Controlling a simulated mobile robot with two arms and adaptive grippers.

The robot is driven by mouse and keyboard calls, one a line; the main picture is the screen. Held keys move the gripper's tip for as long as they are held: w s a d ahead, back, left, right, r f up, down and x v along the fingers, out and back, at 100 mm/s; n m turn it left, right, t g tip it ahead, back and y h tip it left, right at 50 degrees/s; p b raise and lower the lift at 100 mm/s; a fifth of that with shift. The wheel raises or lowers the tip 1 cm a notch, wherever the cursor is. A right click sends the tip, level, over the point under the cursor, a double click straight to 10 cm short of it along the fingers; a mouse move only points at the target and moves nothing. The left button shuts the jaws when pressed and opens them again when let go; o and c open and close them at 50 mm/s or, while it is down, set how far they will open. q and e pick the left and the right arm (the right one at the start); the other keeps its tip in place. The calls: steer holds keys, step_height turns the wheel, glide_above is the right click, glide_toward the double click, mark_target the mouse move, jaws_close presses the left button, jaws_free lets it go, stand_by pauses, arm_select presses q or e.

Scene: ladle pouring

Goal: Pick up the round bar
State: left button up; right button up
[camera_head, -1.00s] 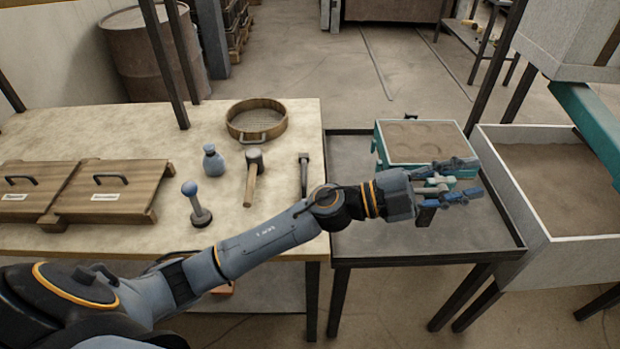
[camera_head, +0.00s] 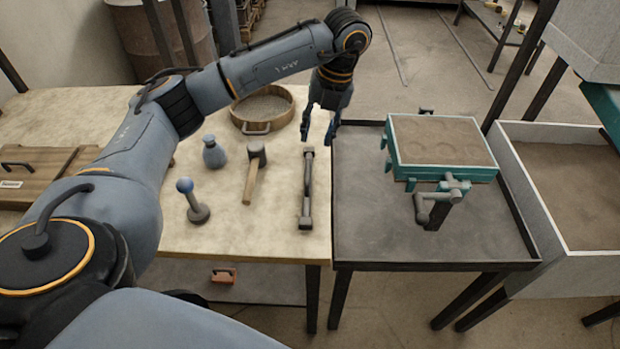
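The thing that looks like the round bar (camera_head: 307,190) is a thin dark bar with thicker ends. It lies near the right edge of the light table (camera_head: 270,228), pointing away from me. My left gripper (camera_head: 319,138) hangs fingers-down above the far end of this bar. Its two fingers are spread, with nothing seen between them. I cannot tell how high it is above the bar. My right gripper is not in view.
A hammer (camera_head: 255,175), blue bottle (camera_head: 214,153), blue-knobbed tool (camera_head: 193,203) and round sieve (camera_head: 264,109) are left of the bar. The teal sand-filled box (camera_head: 441,173) stands on the dark tray table (camera_head: 375,235), with grey fittings in front. A sand bin (camera_head: 535,195) is farther right.

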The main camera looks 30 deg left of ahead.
mark_target(308, 170)
arm_select(q)
steer(key=f, duration=0.2)
steer(key=a+f, duration=0.1)
steer(key=f, duration=0.2)
steer(key=s+f+p, duration=0.1)
steer(key=f, duration=0.1)
steer(key=shift+a+f, duration=0.15)
steer(key=shift+f, duration=0.25)
steer(key=shift+s+a+f+p, duration=0.1)
steer(key=shift+f+p, duration=0.15)
steer(key=shift+f, duration=0.65)
steer(key=shift+a+f+p, duration=0.15)
steer(key=shift+f+p, duration=0.1)
steer(key=shift+f, duration=0.6)
steer(key=shift+s+a+f+p, duration=0.1)
steer(key=shift+f+p, duration=0.15)
steer(key=shift+f, duration=0.65)
steer(key=shift+r, duration=0.1)
jaws_close()
